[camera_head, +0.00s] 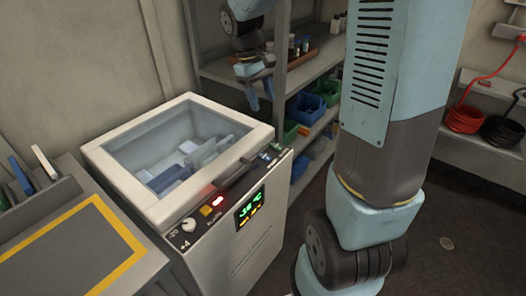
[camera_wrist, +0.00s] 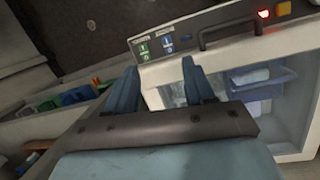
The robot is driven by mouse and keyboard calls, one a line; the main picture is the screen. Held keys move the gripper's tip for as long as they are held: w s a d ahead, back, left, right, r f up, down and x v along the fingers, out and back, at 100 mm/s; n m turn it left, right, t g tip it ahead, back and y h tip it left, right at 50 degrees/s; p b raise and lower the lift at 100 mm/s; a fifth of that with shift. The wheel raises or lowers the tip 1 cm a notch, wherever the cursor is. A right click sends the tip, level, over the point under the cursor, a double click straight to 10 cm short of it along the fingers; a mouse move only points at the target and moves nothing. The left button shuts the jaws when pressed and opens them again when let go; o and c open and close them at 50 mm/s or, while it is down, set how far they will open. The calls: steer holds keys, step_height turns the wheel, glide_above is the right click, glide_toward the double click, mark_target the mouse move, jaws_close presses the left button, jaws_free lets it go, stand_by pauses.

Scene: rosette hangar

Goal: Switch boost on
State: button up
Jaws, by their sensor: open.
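A white chest freezer (camera_head: 215,250) with a glass lid stands in the middle of the head view. At the panel's right end are two small switches, a green one (camera_wrist: 144,48) and a blue one (camera_wrist: 168,43) in the wrist view. Their labels are too small to read, so I cannot tell which is boost. My gripper (camera_head: 262,92) is open and empty, above the freezer's far right corner; its fingers (camera_wrist: 158,82) point toward the switches, apart from them.
A green-lit display (camera_head: 249,206) sits on the freezer's front. A shelf (camera_head: 300,75) with blue and green bins stands behind, near my gripper. A grey bench with a yellow border (camera_head: 75,250) is at left. Red and black cable coils (camera_head: 464,120) lie on a right shelf.

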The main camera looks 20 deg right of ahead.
steer(key=n+g, duration=0.2)
glide_toward(268, 158)
steer(key=x, duration=0.7)
steer(key=shift+f, duration=0.3)
steer(key=shift+c, duration=0.2)
jaws_close()
steer(key=shift+s+d+t+y, duration=0.1)
steer(key=shift+s+t+y, duration=0.15)
steer(key=shift+t, duration=0.25)
stand_by(0.4)
steer(key=shift+o, duration=0.2)
jaws_free()
